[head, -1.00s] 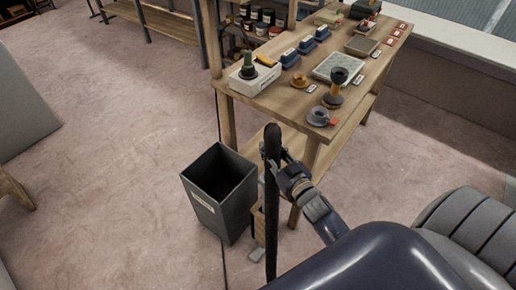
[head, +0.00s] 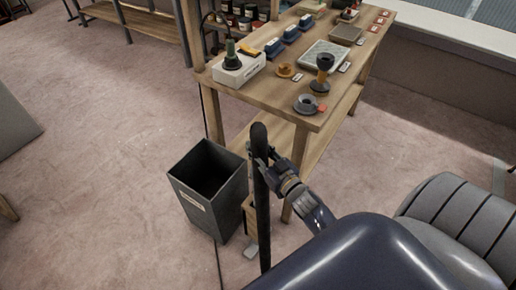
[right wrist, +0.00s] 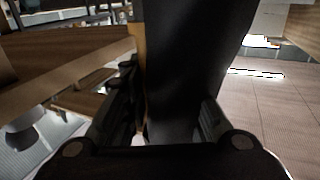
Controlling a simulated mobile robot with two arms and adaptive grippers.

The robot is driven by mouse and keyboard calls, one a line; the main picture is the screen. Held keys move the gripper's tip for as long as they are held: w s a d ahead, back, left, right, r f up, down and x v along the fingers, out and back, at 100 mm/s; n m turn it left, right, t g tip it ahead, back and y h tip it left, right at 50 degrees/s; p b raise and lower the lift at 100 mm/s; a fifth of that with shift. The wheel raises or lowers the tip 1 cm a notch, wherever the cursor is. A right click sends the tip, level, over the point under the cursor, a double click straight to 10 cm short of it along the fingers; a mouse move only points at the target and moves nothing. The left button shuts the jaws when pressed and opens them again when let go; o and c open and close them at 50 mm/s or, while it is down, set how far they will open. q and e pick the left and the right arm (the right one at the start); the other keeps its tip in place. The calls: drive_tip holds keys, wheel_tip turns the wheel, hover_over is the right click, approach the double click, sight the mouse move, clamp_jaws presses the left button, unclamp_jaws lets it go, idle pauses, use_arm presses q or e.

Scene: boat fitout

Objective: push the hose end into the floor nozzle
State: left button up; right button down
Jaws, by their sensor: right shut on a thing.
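A dark, upright tube with a rounded top, which looks like the hose (head: 262,215), stands in front of the workbench in the head view. My right gripper (head: 259,160) is shut on it just below its top. In the right wrist view the same dark hose (right wrist: 190,70) fills the middle, between the two fingers of the right gripper (right wrist: 160,135). Its lower end is cut off or hidden by my body. I cannot make out the floor nozzle for certain; a small grey piece (head: 251,252) lies on the floor beside the tube. My left gripper is not in view.
A grey open bin (head: 222,205) stands just left of the tube. The wooden workbench (head: 262,92), with several small parts and trays on top, is close behind the gripper. A grey ribbed seat (head: 452,215) is at the right.

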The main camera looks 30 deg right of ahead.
drive_tip(key=shift+f+b, duration=0.45)
drive_tip(key=shift+f, duration=0.25)
drive_tip(key=shift+r, duration=0.2)
drive_tip(key=shift+p, duration=0.35)
drive_tip(key=shift+p, duration=0.35)
idle(0.6)
drive_tip(key=shift+f+b, duration=1.6)
drive_tip(key=shift+f, duration=0.45)
drive_tip(key=shift+f, duration=0.1)
